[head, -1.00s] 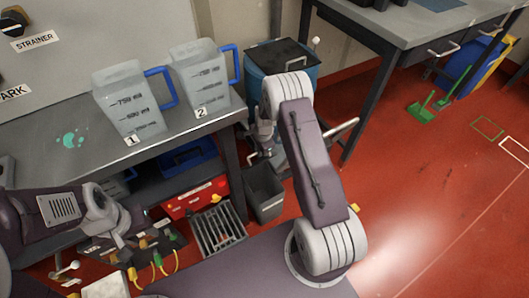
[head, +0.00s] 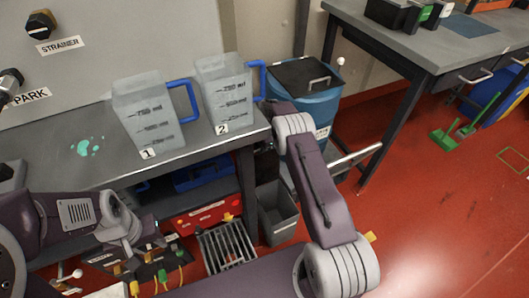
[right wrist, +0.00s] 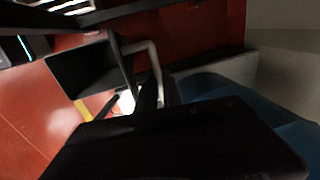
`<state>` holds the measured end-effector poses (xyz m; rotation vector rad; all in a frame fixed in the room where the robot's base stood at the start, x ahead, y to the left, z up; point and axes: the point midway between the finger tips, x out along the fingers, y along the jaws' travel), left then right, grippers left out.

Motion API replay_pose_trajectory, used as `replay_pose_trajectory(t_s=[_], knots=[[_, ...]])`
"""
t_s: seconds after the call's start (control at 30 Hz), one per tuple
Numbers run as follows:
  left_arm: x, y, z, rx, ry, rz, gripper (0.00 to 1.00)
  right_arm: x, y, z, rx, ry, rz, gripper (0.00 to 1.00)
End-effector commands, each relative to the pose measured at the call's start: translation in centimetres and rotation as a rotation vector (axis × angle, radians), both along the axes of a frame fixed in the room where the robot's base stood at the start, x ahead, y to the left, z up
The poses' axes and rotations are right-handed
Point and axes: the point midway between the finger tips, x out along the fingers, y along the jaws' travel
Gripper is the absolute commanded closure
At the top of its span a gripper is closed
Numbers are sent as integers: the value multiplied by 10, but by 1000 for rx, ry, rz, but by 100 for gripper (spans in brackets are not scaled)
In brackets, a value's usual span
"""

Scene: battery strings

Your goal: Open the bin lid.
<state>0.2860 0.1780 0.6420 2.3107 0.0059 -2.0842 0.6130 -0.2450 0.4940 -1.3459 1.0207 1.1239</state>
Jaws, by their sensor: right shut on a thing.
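The blue bin (head: 312,112) stands in the gap between the two benches. Its black lid (head: 293,72) lies flat and closed on top, and the lid's grey handle (head: 320,80) shows with no finger on it. My right arm crosses in front of the bin and hides its lower left side and the hand. In the right wrist view my right gripper (right wrist: 150,95) is shut around the end of a bent grey bar (right wrist: 155,58), beside blue bin wall (right wrist: 215,90); which part this bar is, I cannot tell.
Two measuring jugs (head: 150,115) stand on the left bench (head: 110,170). A small grey waste bin (head: 278,212) and a floor grate (head: 228,247) are below it. A second bench (head: 440,50) stands at the right. Red floor is clear at the lower right.

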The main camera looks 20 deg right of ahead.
Motion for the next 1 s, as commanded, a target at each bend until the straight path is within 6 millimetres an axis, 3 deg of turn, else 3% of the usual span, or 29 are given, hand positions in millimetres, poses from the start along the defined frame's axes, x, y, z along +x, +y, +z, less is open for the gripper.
replay_pose_trajectory(t_s=[0.5,0.53,0.6,0.9,1.0], knots=[[0,0,-2,0,0,0,64,5,-1,1,-2,-5,0,100],[0,0,-2,0,0,0,64,5,-1,1,-1,-6,0,85],[0,0,-2,0,0,0,64,5,-1,1,-2,-5,0,68],[0,0,-2,0,0,0,64,4,0,2,-1,-3,0,68],[0,0,6,0,0,0,64,3,-1,15,-1,-4,0,68]])
